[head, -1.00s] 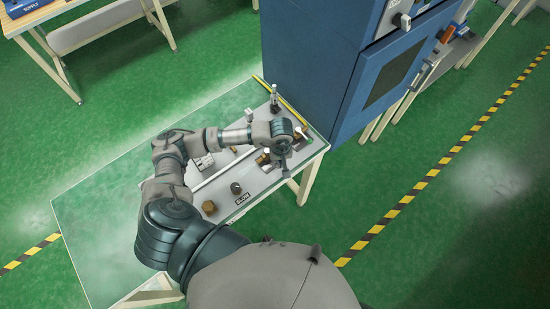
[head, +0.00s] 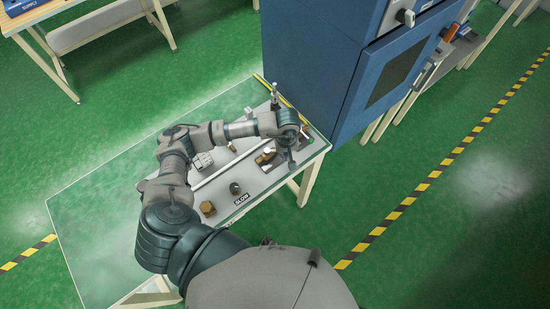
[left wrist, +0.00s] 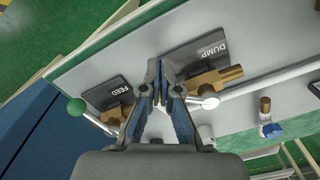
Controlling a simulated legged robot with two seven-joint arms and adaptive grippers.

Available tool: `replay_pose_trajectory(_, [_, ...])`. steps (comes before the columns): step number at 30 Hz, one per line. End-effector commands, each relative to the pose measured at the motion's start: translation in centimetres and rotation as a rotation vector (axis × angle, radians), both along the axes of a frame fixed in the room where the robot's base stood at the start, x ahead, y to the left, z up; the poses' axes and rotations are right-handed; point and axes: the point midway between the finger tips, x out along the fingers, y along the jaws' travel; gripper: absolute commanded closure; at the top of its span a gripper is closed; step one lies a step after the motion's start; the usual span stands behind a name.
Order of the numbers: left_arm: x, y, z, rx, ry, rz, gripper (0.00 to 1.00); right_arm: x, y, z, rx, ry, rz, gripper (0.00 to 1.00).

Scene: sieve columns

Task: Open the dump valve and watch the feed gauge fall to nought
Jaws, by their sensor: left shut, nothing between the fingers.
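My left gripper (head: 291,162) is over the right end of the panel on the bench; its shut, empty fingers also show in the left wrist view (left wrist: 166,70). There the dark DUMP label (left wrist: 200,55) lies just beyond and right of the fingertips. The brass dump valve (left wrist: 220,80) is close to the right finger, with a pale round knob (left wrist: 208,102) beside that finger; I cannot tell whether they touch. The FEED label (left wrist: 112,92) and a green ball knob (left wrist: 76,108) are left of the fingers. The feed valve is partly hidden. I cannot make out the feed gauge. My right gripper is out of view.
A tall blue cabinet (head: 310,60) stands close behind the bench's right end. The panel also carries a SLOW label (head: 241,199), a brown hexagonal piece (head: 208,208) and a white pipe (head: 222,168). The bench's left part (head: 100,220) is clear.

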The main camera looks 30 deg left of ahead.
Motion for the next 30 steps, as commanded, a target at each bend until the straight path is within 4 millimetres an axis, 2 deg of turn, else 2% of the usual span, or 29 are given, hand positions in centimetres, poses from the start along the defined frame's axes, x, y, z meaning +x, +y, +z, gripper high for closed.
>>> replay_pose_trajectory(8, [0.1, 0.0, 0.1, 0.0, 0.0, 0.0, 1.0, -0.1, 0.1, -0.1, 0.001, -0.001, -0.001, 1.0])
replay_pose_trajectory(15, [1.6, 0.4, -0.1, 0.0, -0.001, 0.001, 1.0, -0.3, 0.1, -1.3, 0.001, 0.004, -0.001, 1.0])
replay_pose_trajectory(23, [1.6, 0.4, 0.1, 0.001, -0.001, 0.0, 1.0, -0.3, 0.1, -1.2, 0.001, 0.003, -0.001, 1.0])
replay_pose_trajectory(30, [2.8, 1.1, -0.2, 0.001, -0.001, 0.002, 1.0, -0.6, 0.1, -2.4, 0.001, 0.008, -0.001, 1.0])
